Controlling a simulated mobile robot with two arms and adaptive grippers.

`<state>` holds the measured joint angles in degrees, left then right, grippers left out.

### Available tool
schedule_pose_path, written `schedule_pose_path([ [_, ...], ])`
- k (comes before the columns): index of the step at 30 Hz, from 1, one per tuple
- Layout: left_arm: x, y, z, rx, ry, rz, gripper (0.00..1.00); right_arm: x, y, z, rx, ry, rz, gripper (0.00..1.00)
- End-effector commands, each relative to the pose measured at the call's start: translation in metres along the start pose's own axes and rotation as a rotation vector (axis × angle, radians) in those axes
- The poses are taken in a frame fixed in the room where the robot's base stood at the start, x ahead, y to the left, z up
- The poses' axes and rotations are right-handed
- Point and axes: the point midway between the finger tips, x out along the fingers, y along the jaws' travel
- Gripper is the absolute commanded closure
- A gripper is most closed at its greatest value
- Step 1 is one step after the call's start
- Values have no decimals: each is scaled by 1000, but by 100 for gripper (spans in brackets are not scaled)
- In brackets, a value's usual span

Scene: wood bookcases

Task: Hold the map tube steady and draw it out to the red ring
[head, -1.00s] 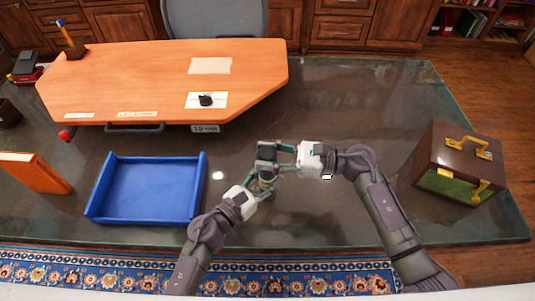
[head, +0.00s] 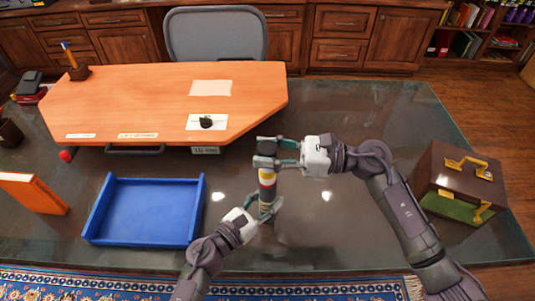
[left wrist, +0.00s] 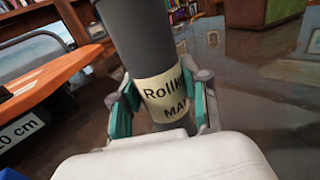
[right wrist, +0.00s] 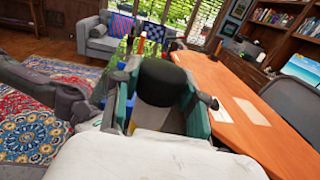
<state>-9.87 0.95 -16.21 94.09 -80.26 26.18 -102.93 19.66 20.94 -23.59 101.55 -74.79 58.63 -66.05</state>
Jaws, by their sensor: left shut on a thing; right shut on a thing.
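The grey map tube (head: 267,190) stands upright above the glass desk. My left gripper (head: 264,206) is shut around its lower body. In the left wrist view the tube's cream label (left wrist: 164,94) reads "Rollk... MAP" between the fingers. My right gripper (head: 267,152) is shut around the top part; in the right wrist view the black cap (right wrist: 163,82) sits between its fingers. Between the grippers, a yellow band (head: 266,172) and a red band (head: 266,183) show on the tube. The tube's foot is partly hidden by my left gripper.
An open blue tray (head: 147,212) lies left of my left gripper. A brown case with gold handles (head: 458,178) stands at the right. An orange wooden board (head: 160,100) lies behind. An orange book (head: 33,193) is far left. Glass between the tube and the case is clear.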

Motion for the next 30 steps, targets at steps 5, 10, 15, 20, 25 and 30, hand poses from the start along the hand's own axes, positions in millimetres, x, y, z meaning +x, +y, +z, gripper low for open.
schedule_pose_path([
  [5,0,0,-1,-2,1,-1,96,0,0,0,-2,0,-2,35],
  [10,0,0,-1,-2,1,0,96,0,0,0,-1,0,-1,31],
  [15,0,0,0,-2,1,0,96,-1,0,-1,-1,1,-1,31],
  [20,0,0,0,-2,1,0,96,-16,0,-2,-1,3,-2,31],
  [25,0,0,-1,-1,1,0,96,-52,0,-2,0,5,-3,31],
  [30,0,0,0,-1,1,0,96,-87,-1,-2,0,4,-3,31],
])
